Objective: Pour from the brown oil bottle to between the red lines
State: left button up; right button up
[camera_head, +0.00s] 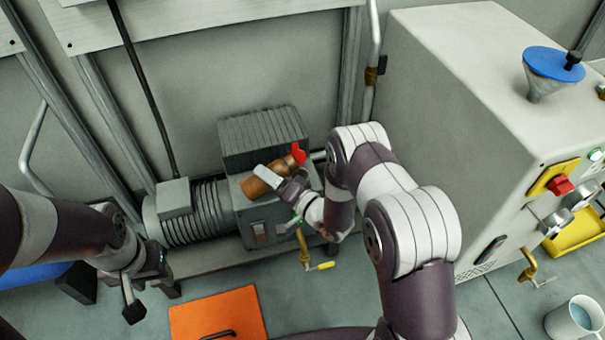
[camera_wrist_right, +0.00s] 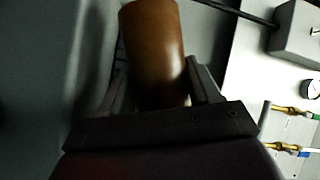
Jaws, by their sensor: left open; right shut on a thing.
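The brown oil bottle (camera_head: 254,188) is in my right gripper (camera_head: 279,182), tilted over the top of the grey pump housing (camera_head: 262,214). Its narrower end points up and right, beside a red part (camera_head: 298,153); I cannot tell whether they touch. In the right wrist view the bottle (camera_wrist_right: 155,55) stands between the two fingers (camera_wrist_right: 155,95). A small brownish window (camera_head: 259,229) is on the housing's front; red lines are too small to make out. My left gripper (camera_head: 146,283) is open and empty at the lower left, apart from the pump.
A ribbed motor (camera_head: 197,213) adjoins the housing on the left. A yellow-handled tap (camera_head: 322,266) is below it. A grey cabinet (camera_head: 470,110) at right carries a blue funnel (camera_head: 550,66). A mug (camera_head: 573,320) is at lower right.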

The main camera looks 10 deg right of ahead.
jog(key=shift+m, duration=0.3)
dwell(0.5)
jog(key=shift+r+m+t+y, duration=0.35)
jog(key=shift+r+m, duration=0.25)
jog(key=shift+m, duration=0.2)
dwell(1.1)
dwell(0.8)
